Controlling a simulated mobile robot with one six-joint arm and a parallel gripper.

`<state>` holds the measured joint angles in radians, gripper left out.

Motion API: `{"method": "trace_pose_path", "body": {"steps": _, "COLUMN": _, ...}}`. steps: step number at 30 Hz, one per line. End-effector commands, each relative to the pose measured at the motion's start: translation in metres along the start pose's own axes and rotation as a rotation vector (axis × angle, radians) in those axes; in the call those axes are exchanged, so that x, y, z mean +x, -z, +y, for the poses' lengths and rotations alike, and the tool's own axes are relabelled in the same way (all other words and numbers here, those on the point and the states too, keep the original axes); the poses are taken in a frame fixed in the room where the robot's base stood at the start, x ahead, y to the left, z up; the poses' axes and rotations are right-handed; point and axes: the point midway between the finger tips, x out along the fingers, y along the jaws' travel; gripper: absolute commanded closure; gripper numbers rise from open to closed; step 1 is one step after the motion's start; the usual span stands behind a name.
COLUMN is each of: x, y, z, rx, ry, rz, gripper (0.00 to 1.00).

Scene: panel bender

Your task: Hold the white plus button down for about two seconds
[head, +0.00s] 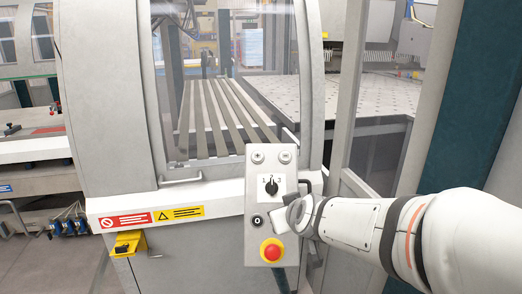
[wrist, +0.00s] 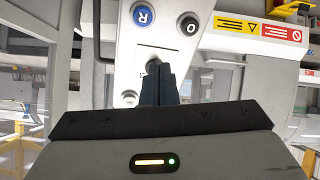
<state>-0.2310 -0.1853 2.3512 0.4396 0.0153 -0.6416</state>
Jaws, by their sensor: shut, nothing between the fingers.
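The white plus button (head: 257,157) is at the upper left of the grey control panel (head: 250,190) in the head view. Nothing covers it there. I cannot make it out in the wrist view, where my fingers and gripper body hide part of the panel. My gripper (head: 290,214) is in front of the panel's lower right, below and right of the plus button and apart from it. In the wrist view my gripper (wrist: 160,70) is shut and empty, its dark fingers pointing at the panel near the selector. I cannot tell whether the fingertips touch the panel.
The minus button (head: 285,156) is right of the plus button. Below are the rotary selector (head: 271,187), a black O button (head: 257,221) and a red emergency stop (head: 271,252). A blue R button (wrist: 143,15) shows in the wrist view. A clear guard window (head: 230,70) stands behind.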

Motion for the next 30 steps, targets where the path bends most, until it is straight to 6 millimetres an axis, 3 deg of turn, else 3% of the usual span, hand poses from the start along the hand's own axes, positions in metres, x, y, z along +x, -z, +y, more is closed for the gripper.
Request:
{"method": "trace_pose_path", "body": {"steps": 1, "x": 0.009, "y": 0.028, "z": -0.006, "rx": -0.039, "ry": -0.019, "rz": 0.077, "gripper": 1.0}}
{"method": "trace_pose_path", "body": {"steps": 3, "x": 0.019, "y": 0.063, "z": -0.01, "rx": -0.098, "ry": -0.075, "rz": 0.195, "gripper": 1.0}}
{"method": "trace_pose_path", "body": {"steps": 6, "x": 0.029, "y": 0.104, "z": -0.013, "rx": -0.174, "ry": -0.193, "rz": 0.328, "gripper": 1.0}}
{"method": "trace_pose_path", "body": {"steps": 12, "x": 0.031, "y": 0.152, "z": -0.018, "rx": -0.29, "ry": -0.44, "rz": 0.482, "gripper": 1.0}}
{"method": "trace_pose_path", "body": {"steps": 19, "x": 0.025, "y": 0.167, "z": -0.02, "rx": -0.347, "ry": -0.592, "rz": 0.531, "gripper": 1.0}}
{"method": "trace_pose_path", "body": {"steps": 30, "x": 0.025, "y": 0.167, "z": -0.02, "rx": -0.35, "ry": -0.602, "rz": 0.534, "gripper": 1.0}}
